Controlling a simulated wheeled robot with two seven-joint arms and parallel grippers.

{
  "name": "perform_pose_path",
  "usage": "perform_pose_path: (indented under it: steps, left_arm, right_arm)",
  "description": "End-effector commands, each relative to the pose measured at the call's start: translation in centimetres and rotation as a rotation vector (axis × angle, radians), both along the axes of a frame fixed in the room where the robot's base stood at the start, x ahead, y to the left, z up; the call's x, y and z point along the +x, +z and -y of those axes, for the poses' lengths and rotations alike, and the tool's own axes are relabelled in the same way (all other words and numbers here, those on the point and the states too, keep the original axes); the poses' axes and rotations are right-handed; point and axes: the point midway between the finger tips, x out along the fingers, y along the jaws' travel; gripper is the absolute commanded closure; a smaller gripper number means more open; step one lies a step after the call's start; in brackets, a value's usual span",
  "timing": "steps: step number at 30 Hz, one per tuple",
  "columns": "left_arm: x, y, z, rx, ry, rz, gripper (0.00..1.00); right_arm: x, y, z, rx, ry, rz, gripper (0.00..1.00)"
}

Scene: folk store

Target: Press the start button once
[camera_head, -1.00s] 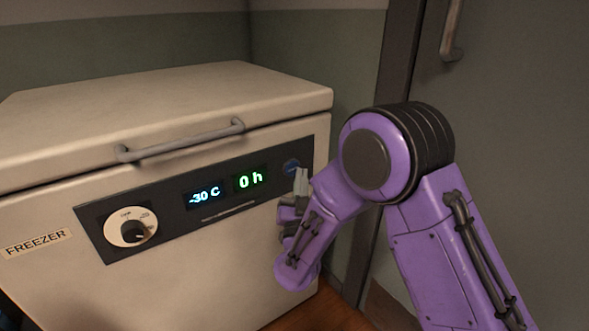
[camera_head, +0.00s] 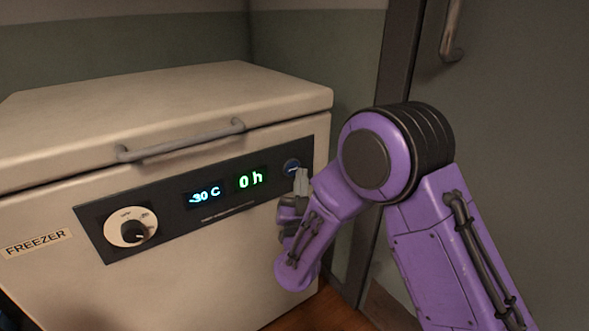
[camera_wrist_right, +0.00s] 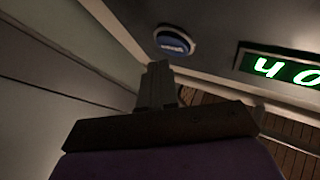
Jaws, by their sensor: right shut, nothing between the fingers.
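The start button is a round blue button (camera_head: 291,167) at the right end of the freezer's dark control panel (camera_head: 170,215). In the right wrist view the blue button (camera_wrist_right: 174,40) shows with pale lettering, just beyond my fingertips. My right gripper (camera_head: 301,175) is shut and empty, its tips close below and to the right of the button. It also shows in the right wrist view (camera_wrist_right: 157,70), where a small gap seems to lie between tips and button; contact cannot be told for sure. My left gripper is not in view.
The white chest freezer (camera_head: 120,280) has a grey lid handle (camera_head: 180,142), a dial (camera_head: 131,228), and displays reading -30 C (camera_head: 204,195) and 0 h (camera_head: 249,179). A grey door (camera_head: 510,130) with a handle (camera_head: 452,30) stands at the right, behind my arm.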

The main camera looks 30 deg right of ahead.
Motion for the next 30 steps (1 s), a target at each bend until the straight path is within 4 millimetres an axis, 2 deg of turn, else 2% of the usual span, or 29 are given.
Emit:
perform_pose_path:
  steps: [30]
  left_arm:
    - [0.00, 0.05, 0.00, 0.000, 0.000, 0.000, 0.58]
  right_arm:
    - [0.85, 0.00, -0.06, 0.000, 0.000, 0.000, 1.00]
